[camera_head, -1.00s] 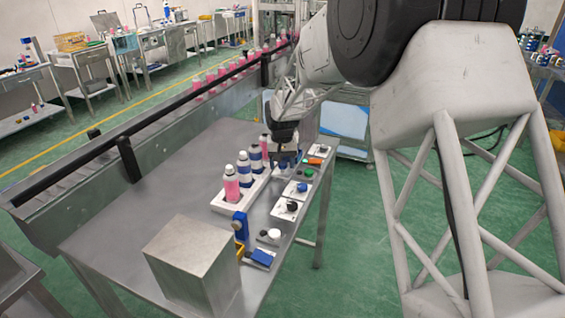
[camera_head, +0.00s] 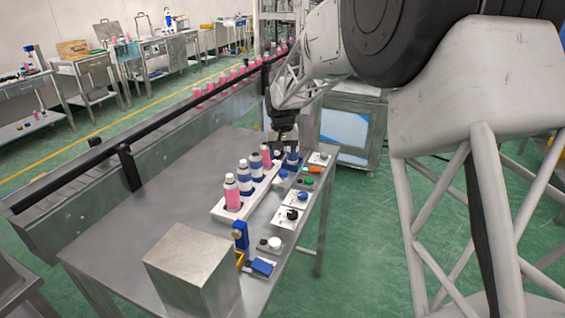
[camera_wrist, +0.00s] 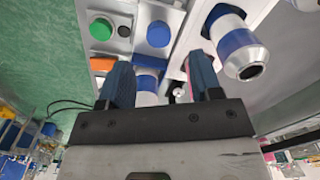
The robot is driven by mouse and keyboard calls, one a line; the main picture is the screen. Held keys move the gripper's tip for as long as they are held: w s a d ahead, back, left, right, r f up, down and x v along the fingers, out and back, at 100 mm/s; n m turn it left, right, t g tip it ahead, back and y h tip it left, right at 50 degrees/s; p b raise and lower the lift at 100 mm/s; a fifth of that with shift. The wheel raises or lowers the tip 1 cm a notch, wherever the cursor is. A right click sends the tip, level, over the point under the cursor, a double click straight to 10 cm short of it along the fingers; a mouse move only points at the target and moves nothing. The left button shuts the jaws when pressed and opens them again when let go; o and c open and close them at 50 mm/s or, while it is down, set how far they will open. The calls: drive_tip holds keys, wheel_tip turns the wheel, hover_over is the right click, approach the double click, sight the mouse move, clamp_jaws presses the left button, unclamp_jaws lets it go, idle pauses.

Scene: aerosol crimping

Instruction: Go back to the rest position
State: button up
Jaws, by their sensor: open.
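My gripper (camera_head: 284,140) is above the far end of the steel table, over the end of the white bottle rack (camera_head: 222,212). In the wrist view my gripper (camera_wrist: 160,75) has its two blue fingers apart, with nothing clearly held between them. A blue-and-white item (camera_wrist: 147,82) shows in the gap, apparently beyond the fingers. Pink and blue-banded bottles (camera_head: 232,192) stand upright in the rack. A blue-banded bottle (camera_wrist: 238,50) is beside the right finger in the wrist view.
Small stations with a green button (camera_head: 304,181), blue caps and black knobs line the table's right side. A metal block (camera_head: 190,265) and a blue post (camera_head: 240,235) stand at the near end. A conveyor (camera_head: 150,150) with pink bottles runs along the left. The table's left part is clear.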

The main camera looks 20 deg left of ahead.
drive_tip(key=shift+r, duration=0.5)
drive_tip(key=shift+d, duration=0.1)
drive_tip(key=shift+d+r, duration=0.2)
drive_tip(key=shift+d, duration=0.05)
drive_tip(key=s+d+r+m, duration=0.1)
drive_tip(key=s+d+r, duration=0.35)
drive_tip(key=d, duration=0.55)
drive_tip(key=s+d+r+m+t, duration=0.1)
drive_tip(key=s+d+r, duration=0.35)
drive_tip(key=d, duration=0.55)
drive_tip(key=s+d+r+m, duration=0.1)
drive_tip(key=s+d+r, duration=0.35)
drive_tip(key=d, duration=0.65)
drive_tip(key=s+d+f, duration=0.1)
drive_tip(key=s+d, duration=0.5)
drive_tip(key=s, duration=0.3)
drive_tip(key=s+d+f+m+t, duration=0.1)
drive_tip(key=s+d+f, duration=0.1)
drive_tip(key=s+d, duration=0.5)
drive_tip(key=s+d+f+m, duration=0.1)
drive_tip(key=s+d, duration=0.5)
drive_tip(key=s, duration=0.7)
drive_tip(key=shift+d+f+t, duration=0.3)
drive_tip(key=shift+d+f, duration=0.05)
